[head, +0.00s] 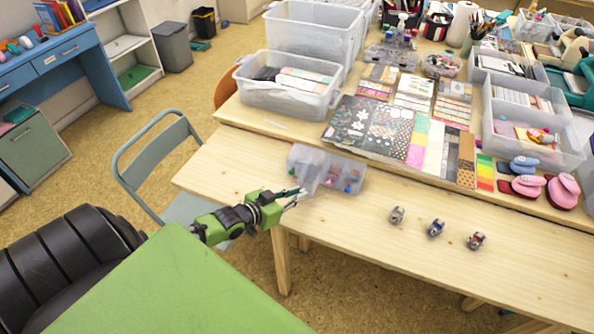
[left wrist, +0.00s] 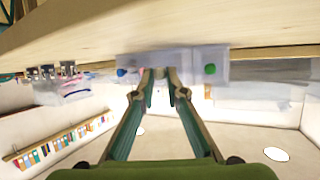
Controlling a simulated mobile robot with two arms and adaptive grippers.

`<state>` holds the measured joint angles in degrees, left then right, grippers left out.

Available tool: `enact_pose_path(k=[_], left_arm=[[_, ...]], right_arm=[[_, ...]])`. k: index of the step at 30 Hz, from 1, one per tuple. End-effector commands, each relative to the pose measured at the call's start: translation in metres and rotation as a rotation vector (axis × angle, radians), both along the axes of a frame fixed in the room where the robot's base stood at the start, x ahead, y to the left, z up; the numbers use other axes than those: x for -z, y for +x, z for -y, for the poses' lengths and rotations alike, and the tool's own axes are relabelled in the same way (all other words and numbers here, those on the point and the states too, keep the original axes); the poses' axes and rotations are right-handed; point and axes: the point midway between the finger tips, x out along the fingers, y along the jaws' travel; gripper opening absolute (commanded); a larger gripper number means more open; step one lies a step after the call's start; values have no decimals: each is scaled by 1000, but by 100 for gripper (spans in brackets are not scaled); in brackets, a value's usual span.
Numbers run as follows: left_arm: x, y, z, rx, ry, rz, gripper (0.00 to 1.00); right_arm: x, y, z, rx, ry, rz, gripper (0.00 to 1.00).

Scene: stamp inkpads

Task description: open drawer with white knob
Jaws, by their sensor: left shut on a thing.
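A small translucent drawer box (head: 347,171) stands near the front edge of the wooden table, with coloured bits inside. In the left wrist view its front (left wrist: 195,66) shows upside down, with a green knob (left wrist: 210,69) and a blue knob (left wrist: 121,72) at either side. My left gripper (head: 297,196) reaches the box from the left. In the left wrist view its fingertips (left wrist: 159,74) are closed at the middle of the front, between the two coloured knobs. The white knob is hidden between the fingers. A middle drawer (head: 312,178) appears to stick out towards my gripper. My right gripper is not in view.
Three small metallic stamps, grey (head: 397,215), blue (head: 435,228) and red (head: 476,240), stand right of the box. Clear tubs (head: 285,97) and paper sheets (head: 370,128) fill the raised back shelf. A grey-green chair (head: 150,165) stands left of the table.

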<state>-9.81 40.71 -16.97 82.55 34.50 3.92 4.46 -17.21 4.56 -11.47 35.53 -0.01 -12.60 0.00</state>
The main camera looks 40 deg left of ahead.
Motion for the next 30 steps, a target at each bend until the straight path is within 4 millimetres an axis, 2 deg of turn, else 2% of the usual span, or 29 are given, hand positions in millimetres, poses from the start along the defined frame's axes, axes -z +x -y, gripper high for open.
enact_pose_path(k=[14,20,30], left_arm=[[-1,-5,-1,-1,0,-1,20],[-10,-28,-5,0,0,-3,20],[-31,-79,-12,1,0,-4,20]], right_arm=[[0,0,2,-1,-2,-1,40],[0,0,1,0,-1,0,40],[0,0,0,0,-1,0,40]])
